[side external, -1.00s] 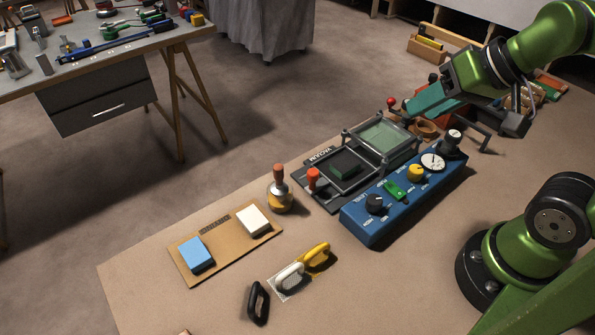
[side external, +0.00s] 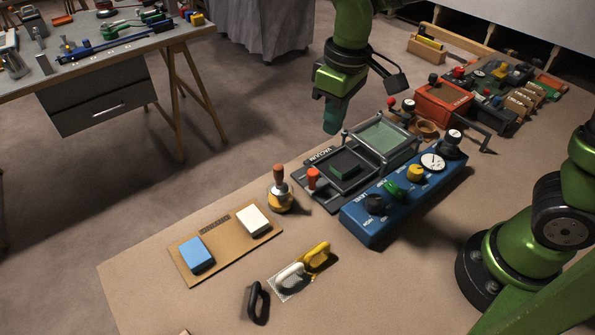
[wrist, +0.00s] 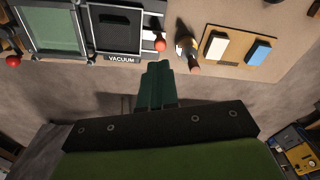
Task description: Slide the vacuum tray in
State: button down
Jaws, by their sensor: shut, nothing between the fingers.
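The vacuum station has a dark sliding tray (side external: 325,190) with a red-orange knob (side external: 313,177) at its near left end and a dark green block (side external: 346,168) on it. The tray is out to the left of the glass-topped frame (side external: 382,138). In the wrist view the tray (wrist: 115,45) is beside the frame, with its knob (wrist: 160,44) at the right. My gripper (side external: 330,128) hangs above the far side of the station, apart from the tray.
A blue control box (side external: 405,200) with knobs and a gauge runs along the station's near side. A wooden-handled stamp-like tool (side external: 279,190) stands left of the tray knob. A board with blue and white blocks (side external: 223,241) lies farther left. An orange box (side external: 442,104) stands behind, right.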

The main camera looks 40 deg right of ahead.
jog(key=shift+w+a+f+n+g+h, duration=1.4)
jog(key=shift+w+a+f+n+h, duration=0.75)
jog(key=shift+w+a+n, duration=1.8)
jog(key=shift+n, duration=0.45)
jog(key=x, duration=0.6)
jog(key=s+x, duration=0.1)
jog(key=x, duration=0.2)
jog(key=shift+s+d+f, duration=0.1)
jog(key=shift+d+f, duration=0.1)
jog(key=shift+d, duration=0.15)
jog(key=d, duration=1.3)
jog(key=shift+s+d+f, duration=0.1)
jog(key=shift+d, duration=0.1)
